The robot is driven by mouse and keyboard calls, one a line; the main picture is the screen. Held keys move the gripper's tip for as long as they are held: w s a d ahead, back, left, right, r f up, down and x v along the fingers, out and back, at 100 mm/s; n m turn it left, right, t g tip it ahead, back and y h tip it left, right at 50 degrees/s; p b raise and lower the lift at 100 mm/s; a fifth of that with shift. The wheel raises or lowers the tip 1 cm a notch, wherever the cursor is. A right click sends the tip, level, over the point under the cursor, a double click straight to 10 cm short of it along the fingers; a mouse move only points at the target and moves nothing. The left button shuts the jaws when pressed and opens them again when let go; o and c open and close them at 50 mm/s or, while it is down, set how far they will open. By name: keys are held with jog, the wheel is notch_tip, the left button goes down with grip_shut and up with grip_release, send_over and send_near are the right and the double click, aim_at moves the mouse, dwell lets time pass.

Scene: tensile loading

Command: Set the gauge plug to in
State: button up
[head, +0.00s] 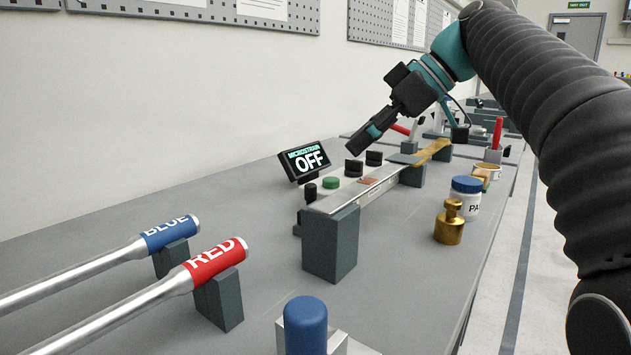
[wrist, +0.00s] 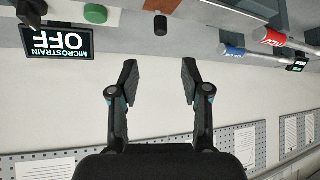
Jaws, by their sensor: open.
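A small upright black piece (head: 310,193), which looks like the gauge plug, stands at the near left end of the instrument, beside the metal beam (head: 345,199). It also shows in the wrist view (wrist: 160,25), beyond the fingertips and apart from them. I cannot tell whether it is in or out. The microstrain display (head: 305,160) reads OFF; it also shows in the wrist view (wrist: 58,40). My gripper (head: 360,143) is above and behind the bench instruments, up and right of the plug. In the wrist view its fingers (wrist: 158,75) are apart with nothing between them.
A green button (head: 331,182) and black knobs (head: 354,168) stand beside the plug. Blue (head: 170,233) and red (head: 215,262) labelled bars lie at left on dark blocks. A brass weight (head: 449,222) and white jar (head: 466,198) stand at right. The bench's back left is clear.

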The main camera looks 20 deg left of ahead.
aim_at(311, 184)
jog(key=b+x, duration=0.1)
jog(key=x, duration=1.1)
jog(key=shift+s+a+f, duration=0.1)
jog(key=shift+a, duration=0.05)
grip_shut()
